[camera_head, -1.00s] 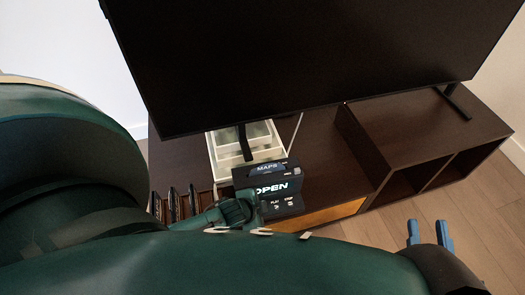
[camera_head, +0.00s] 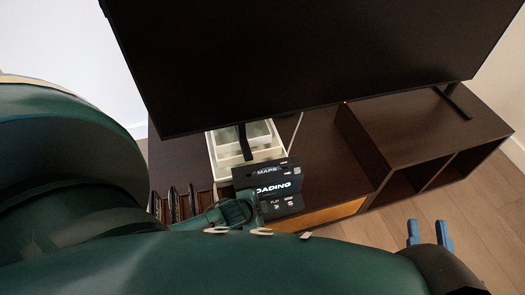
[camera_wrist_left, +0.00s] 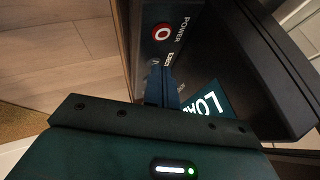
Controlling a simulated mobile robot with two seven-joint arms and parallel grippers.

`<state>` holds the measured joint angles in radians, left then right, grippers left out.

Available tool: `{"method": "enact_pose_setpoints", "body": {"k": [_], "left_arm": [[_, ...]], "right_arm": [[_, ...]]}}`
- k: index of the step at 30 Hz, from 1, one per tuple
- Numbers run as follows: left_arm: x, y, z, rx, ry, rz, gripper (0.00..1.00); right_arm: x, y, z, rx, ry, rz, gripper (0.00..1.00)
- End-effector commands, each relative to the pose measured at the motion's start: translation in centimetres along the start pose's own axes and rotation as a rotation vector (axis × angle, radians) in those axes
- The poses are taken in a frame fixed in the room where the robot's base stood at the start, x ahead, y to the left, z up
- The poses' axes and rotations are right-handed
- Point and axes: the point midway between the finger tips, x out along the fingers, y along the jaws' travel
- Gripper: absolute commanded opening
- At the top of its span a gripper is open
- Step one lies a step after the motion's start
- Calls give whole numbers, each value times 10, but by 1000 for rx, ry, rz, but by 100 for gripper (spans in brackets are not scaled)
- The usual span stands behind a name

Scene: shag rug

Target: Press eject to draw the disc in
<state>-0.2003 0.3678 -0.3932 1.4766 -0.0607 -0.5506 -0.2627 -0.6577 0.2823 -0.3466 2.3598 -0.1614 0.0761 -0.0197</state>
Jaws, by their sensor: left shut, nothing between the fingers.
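The black disc player (camera_head: 287,181) stands on the dark cabinet, and its display (camera_head: 277,188) reads "LOADING", partly covered at the left. A dark piece marked "MAPS" (camera_head: 267,171) shows at its top; I cannot tell how far the disc is inside. My left gripper (camera_head: 250,212) is at the player's front left. In the left wrist view its blue fingers (camera_wrist_left: 162,86) are shut and empty, close to the eject label (camera_wrist_left: 170,59); the fingertips' contact with the button is unclear. The red-ringed power button (camera_wrist_left: 163,32) is beyond them. My right gripper (camera_head: 428,234) is open and empty, away at the right.
A large television (camera_head: 310,60) stands over the cabinet (camera_head: 335,150) behind the player. A white tray (camera_head: 226,155) is behind the player, and several dark upright cases (camera_head: 173,204) stand to its left. The cabinet top right of the player is clear.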

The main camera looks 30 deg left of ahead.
Motion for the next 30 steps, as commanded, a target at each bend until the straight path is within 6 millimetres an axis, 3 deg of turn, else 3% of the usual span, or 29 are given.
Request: {"method": "enact_pose_setpoints", "body": {"k": [30], "left_arm": [[-18,-9,-9,0,-1,0,0]], "right_arm": [[4,5,-27,4,0,2,27]]}}
